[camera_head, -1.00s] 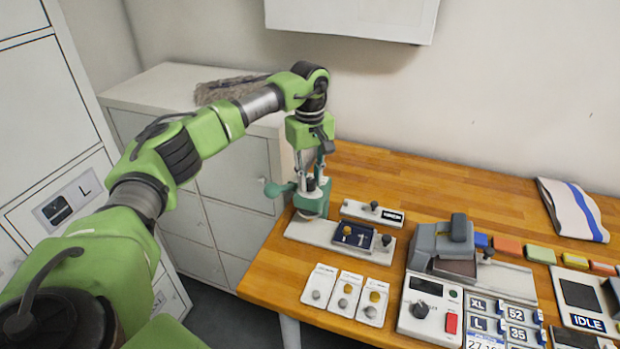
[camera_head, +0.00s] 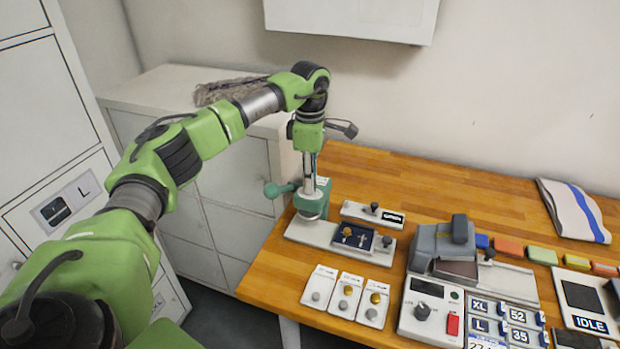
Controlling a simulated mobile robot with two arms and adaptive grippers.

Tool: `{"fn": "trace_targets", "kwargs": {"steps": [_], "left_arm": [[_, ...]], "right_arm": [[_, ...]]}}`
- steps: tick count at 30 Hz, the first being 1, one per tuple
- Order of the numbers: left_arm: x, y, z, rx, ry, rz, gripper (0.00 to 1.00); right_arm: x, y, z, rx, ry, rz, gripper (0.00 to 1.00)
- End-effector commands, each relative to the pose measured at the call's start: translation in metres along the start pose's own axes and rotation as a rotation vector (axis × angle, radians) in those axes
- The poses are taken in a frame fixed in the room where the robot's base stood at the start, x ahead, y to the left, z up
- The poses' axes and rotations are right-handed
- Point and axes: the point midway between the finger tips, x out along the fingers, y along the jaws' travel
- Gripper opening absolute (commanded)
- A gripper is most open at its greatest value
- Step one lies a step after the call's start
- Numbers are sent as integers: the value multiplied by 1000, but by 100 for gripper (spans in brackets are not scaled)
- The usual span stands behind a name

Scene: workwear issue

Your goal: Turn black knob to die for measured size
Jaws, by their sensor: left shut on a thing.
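A green press (camera_head: 311,205) stands on a pale base plate (camera_head: 310,231) at the table's left end, with a teal handle (camera_head: 279,189) out to its left. My left gripper (camera_head: 314,188) points down onto the top of the press and is shut on the black knob there. The fingers largely hide this knob, so its exact setting cannot be read. A dark tray (camera_head: 353,236) with small metal pieces sits on the base plate. Behind it a small plate (camera_head: 355,211) carries another black knob (camera_head: 374,206) and a black label (camera_head: 393,218). My right gripper is not in view.
Three white cards (camera_head: 345,295) with round pieces lie in front of the press. A grey machine (camera_head: 443,243) and a control box with a dial (camera_head: 422,310) stand to the right. A striped cloth (camera_head: 572,210) lies at the back right. Bare wood lies behind the machines.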

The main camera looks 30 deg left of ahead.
Motion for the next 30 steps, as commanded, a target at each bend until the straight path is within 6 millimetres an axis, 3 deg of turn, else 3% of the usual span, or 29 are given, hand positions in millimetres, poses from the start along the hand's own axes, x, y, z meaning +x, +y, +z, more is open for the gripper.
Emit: {"fn": "trace_targets", "kwargs": {"steps": [12,30], "left_arm": [[-1,1,0,-237,2,4,0],[-1,1,0,-289,1,4,0]], "right_arm": [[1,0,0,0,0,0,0],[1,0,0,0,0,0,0]]}}
